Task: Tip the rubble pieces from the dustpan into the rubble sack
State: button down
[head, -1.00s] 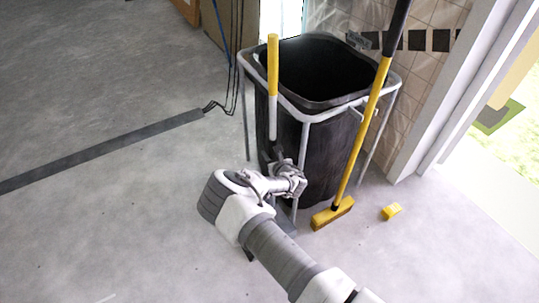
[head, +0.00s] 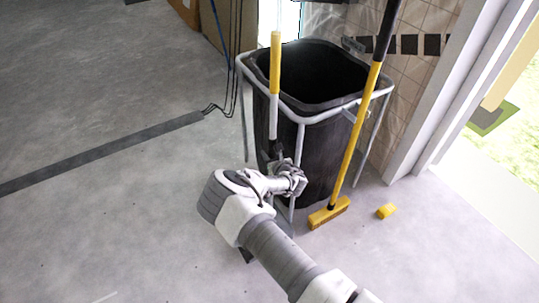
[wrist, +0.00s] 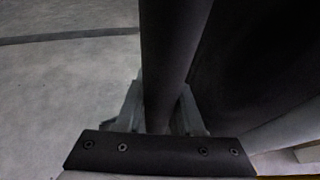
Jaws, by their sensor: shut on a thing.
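The rubble sack (head: 325,140) is a black, open-topped sack hung in a pale tubular frame (head: 300,160). A long upright handle (head: 275,75), yellow above, white in the middle and dark below, stands in front of the sack's near left side; it looks like the dustpan's. My gripper (head: 276,158) is shut on its dark lower part. In the wrist view, the dark pole (wrist: 172,60) passes between my gripper's fingers (wrist: 162,112). A grey part low behind my arm may be the pan; it is mostly hidden. No rubble pieces can be made out.
A broom (head: 355,135) with a yellow head leans at the sack's right. A dark strip (head: 110,150) crosses the floor. A door frame (head: 440,110) stands right. Floor at left is clear.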

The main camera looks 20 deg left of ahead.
aim_at(270, 140)
notch_tip(270, 140, up, 7)
jog(key=p, duration=0.5)
jog(key=shift+r+m, duration=0.2)
jog(key=shift+m, duration=0.1)
dwell(1.4)
